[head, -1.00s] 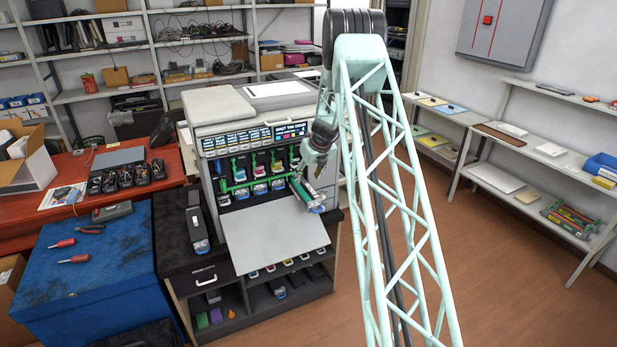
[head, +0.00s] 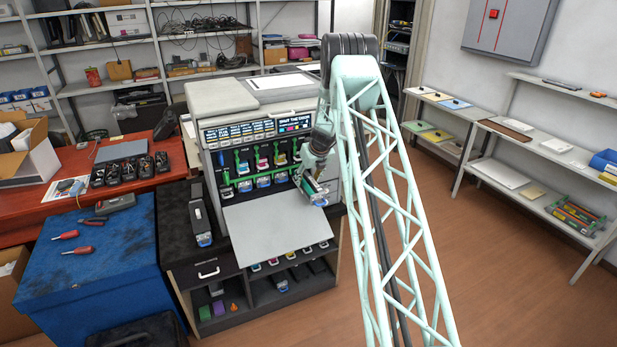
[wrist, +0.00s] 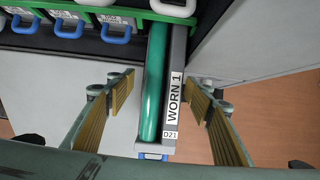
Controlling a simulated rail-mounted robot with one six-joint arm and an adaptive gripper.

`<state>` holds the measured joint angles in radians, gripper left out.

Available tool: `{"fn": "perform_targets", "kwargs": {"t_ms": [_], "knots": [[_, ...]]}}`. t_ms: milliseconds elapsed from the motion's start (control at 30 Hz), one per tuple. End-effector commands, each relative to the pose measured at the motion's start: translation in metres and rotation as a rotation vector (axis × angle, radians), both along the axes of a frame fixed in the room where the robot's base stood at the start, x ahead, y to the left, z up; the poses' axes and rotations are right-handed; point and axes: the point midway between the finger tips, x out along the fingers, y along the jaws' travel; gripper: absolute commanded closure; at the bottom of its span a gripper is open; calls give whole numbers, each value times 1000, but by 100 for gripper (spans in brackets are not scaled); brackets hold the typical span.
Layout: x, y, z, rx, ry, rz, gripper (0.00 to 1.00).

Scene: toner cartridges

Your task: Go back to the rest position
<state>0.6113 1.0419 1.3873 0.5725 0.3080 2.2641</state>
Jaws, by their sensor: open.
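My gripper (head: 312,182) is in front of the right side of the printer's open front in the head view. In the wrist view its two tan-padded fingers (wrist: 160,88) are apart, one on each side of a cartridge, with a gap on both sides. The cartridge has a green drum (wrist: 156,80), a grey side labelled "WORN 1" and "D21" (wrist: 174,95), and a blue handle at its near end. Its far end meets the green bar (wrist: 95,10) of the printer; I cannot tell how it is supported. In the head view my gripper partly hides this cartridge (head: 319,199).
The printer (head: 262,112) has its grey front flap (head: 275,225) folded down. A dark cartridge unit (head: 199,215) lies on the black cabinet to the left. A blue tool-covered bench (head: 105,255) stands further left. Shelves (head: 505,150) line the right; the floor between is clear.

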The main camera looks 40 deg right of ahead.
Motion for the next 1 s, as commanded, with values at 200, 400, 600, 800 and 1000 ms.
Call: {"fn": "perform_targets", "kwargs": {"t_ms": [200, 400, 600, 800, 1000], "knots": [[2, -1, -4, 0, 0, 0, 52], [2, 0, -4, 0, 0, 0, 52], [2, 0, -4, 0, 0, 0, 64], [2, 0, -4, 0, 0, 0, 82], [2, 0, -4, 0, 0, 1, 84]]}}
